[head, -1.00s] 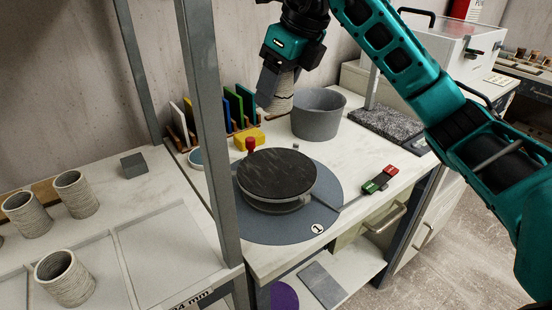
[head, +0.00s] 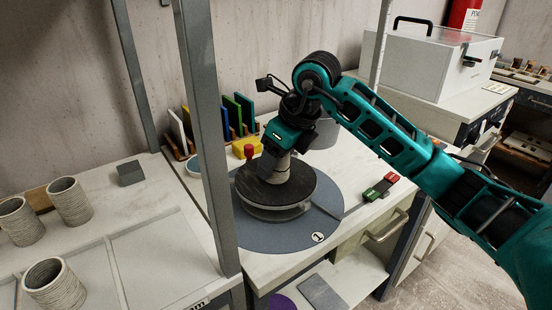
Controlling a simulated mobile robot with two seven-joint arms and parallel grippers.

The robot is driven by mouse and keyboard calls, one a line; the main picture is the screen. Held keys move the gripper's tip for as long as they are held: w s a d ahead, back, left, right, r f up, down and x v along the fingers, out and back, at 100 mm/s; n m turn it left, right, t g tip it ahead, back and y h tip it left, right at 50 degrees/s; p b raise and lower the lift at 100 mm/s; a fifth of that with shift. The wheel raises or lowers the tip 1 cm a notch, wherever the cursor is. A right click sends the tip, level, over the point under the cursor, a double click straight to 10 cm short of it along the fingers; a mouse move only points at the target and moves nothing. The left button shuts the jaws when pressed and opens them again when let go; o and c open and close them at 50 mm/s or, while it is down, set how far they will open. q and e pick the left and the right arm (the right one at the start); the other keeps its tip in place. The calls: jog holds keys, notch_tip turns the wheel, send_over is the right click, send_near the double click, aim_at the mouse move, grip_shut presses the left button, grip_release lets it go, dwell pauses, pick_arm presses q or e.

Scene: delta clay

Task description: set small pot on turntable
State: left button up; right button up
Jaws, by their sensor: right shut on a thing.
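My right gripper (head: 272,174) is shut on the small pot (head: 281,169), a grey-beige ribbed cylinder mostly hidden by the fingers. The pot is upright over the turntable (head: 298,192), a dark round disc on a grey base. Its lower end is at or just above the disc's far half; I cannot tell whether it touches. My left gripper is not in view.
The turntable stands on a blue-grey round mat (head: 262,236). A red knob (head: 249,152), yellow block (head: 254,142) and grey bucket (head: 326,133) are behind it. A grey post (head: 207,150) rises at left. Several ribbed pots (head: 70,201) stand on the left bench.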

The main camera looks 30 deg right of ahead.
jog(key=shift+f, duration=0.1)
jog(key=o, duration=1.1)
jog(key=shift+r, duration=0.35)
pick_arm(q)
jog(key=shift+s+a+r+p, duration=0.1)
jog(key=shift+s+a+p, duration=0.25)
jog(key=shift+p, duration=0.35)
pick_arm(e)
jog(key=v, duration=1.1)
jog(key=shift+s+r, duration=0.25)
